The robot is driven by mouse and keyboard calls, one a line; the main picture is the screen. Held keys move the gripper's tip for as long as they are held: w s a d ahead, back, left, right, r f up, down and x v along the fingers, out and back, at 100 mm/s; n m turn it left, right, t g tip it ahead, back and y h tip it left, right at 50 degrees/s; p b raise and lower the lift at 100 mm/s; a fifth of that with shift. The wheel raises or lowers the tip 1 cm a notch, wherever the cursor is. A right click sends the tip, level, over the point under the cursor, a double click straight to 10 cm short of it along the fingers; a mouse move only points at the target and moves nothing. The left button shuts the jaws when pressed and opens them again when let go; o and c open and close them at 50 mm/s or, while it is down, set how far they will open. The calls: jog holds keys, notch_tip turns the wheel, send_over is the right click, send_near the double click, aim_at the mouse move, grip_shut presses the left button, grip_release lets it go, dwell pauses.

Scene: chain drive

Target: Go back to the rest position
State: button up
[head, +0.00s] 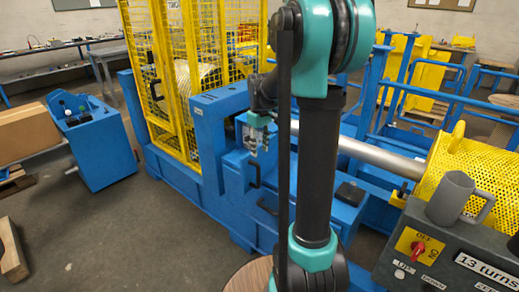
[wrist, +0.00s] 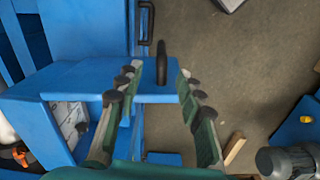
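My gripper (wrist: 160,72) is open in the wrist view, with its two green, dark-padded fingers apart and nothing seen held between them. A blue machine ledge (wrist: 88,84) lies beyond the fingertips, with a dark upright lever or handle (wrist: 162,62) showing in the gap. I cannot tell how far it is from the fingers. In the head view my arm crosses the middle of the picture, and my gripper (head: 258,130) is small and partly hidden beside the blue machine housing (head: 207,130).
A yellow mesh cage (head: 165,70) stands on the blue machine. At right are a metal shaft (head: 375,157), a yellow perforated guard (head: 475,175), and a grey mug (head: 449,198) on a control box (head: 445,262) with a red switch. Grey floor (head: 120,235) is open at left.

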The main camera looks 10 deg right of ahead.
jog(key=shift+s, duration=0.1)
jog(key=s+a+f+m+t, duration=0.1)
jog(key=s+f, duration=0.4)
jog(key=s, duration=0.6)
jog(key=s+a+f+m+t, duration=0.1)
jog(key=s+f+m+t, duration=0.2)
jog(key=s, duration=0.9)
notch_tip(320, 180, down, 2)
jog(key=shift+a+f+m, duration=0.1)
jog(key=shift+a+m, duration=0.15)
jog(key=shift+m, duration=0.65)
dwell(0.5)
